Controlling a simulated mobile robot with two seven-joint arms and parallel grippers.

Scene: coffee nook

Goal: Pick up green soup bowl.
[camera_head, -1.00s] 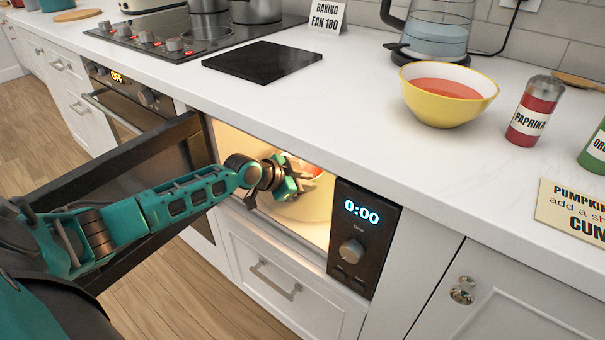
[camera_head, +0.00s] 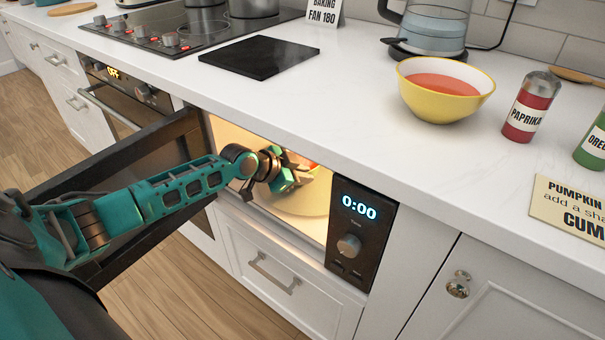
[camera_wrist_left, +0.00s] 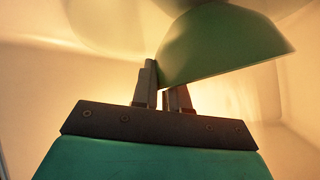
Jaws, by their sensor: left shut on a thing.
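The green soup bowl (camera_wrist_left: 222,45) shows large in the left wrist view, with its rim between the fingers of my left gripper (camera_wrist_left: 165,88). In the head view my left gripper (camera_head: 292,174) reaches into the lit microwave (camera_head: 300,203) through its open door (camera_head: 120,190). It is shut on the bowl's edge there. In the head view my gripper hides most of the bowl; a bit of orange-red soup shows just beyond it. My right gripper is not in view.
The microwave panel (camera_head: 357,235) reads 0:00 and borders the opening on the right. The counter above holds a yellow bowl (camera_head: 440,106) of red soup, a paprika jar (camera_head: 530,108), a green jar (camera_head: 597,140), a kettle (camera_head: 428,30) and a black board (camera_head: 260,57).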

